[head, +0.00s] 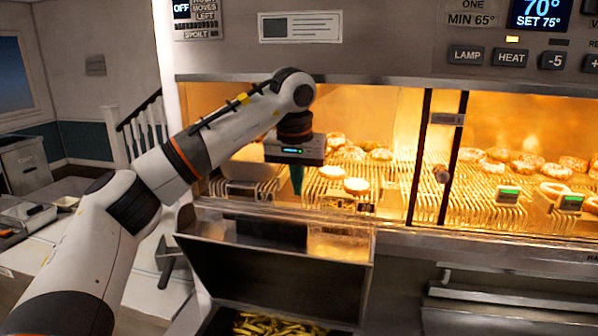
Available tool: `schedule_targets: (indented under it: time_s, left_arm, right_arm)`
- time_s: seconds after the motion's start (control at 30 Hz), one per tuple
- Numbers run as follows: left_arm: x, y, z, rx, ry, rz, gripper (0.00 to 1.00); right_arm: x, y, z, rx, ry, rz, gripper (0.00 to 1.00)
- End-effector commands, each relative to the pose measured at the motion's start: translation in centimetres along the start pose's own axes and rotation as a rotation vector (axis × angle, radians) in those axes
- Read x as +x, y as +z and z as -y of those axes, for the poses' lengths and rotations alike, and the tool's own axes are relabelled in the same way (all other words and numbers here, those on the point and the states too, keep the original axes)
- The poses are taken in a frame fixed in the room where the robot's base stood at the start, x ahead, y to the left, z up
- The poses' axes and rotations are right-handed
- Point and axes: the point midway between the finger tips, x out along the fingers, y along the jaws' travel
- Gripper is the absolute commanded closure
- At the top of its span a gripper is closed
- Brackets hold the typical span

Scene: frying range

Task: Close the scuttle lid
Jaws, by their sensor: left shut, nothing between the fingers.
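The scuttle is a metal bin at the bottom centre, with fries (272,325) showing inside it. Its lid (275,275) looks like the dark flat panel standing raised behind the fries, so the scuttle is open. My left gripper (297,182) points down above the lid's upper edge, in front of the lit cabinet. Its green fingers are shut with nothing between them. I cannot tell whether the fingertips touch anything. My right gripper is not in view.
A lit warming cabinet with wire racks (390,185) and several doughnuts (497,160) fills the back. A control panel (515,40) sits above it. A metal counter edge (490,245) runs along the right. A worktop with trays (30,212) stands at the left.

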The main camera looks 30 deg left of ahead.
Motion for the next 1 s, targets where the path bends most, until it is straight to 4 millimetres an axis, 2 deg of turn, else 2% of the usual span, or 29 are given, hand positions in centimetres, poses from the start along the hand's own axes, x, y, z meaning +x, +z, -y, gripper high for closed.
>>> schedule_targets:
  time_s: [0.2,0.27,0.33,0.6,1.0]
  left_arm:
    - [4.8,0.0,0.0,0.000,0.001,-0.005,1.00]
    - [5.7,-0.1,-0.1,0.000,0.000,-0.003,1.00]
    - [5.0,-1.1,0.0,0.003,-0.002,0.002,1.00]
    - [4.4,-3.4,0.0,0.000,-0.001,0.000,1.00]
    - [4.3,-3.8,0.0,-0.001,-0.002,0.000,1.00]
  right_arm:
    - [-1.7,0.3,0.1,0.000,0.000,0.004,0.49]
    - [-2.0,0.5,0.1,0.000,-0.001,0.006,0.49]
    - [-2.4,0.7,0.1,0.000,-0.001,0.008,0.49]
    - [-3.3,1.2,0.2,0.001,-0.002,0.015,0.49]
    - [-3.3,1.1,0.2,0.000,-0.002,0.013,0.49]
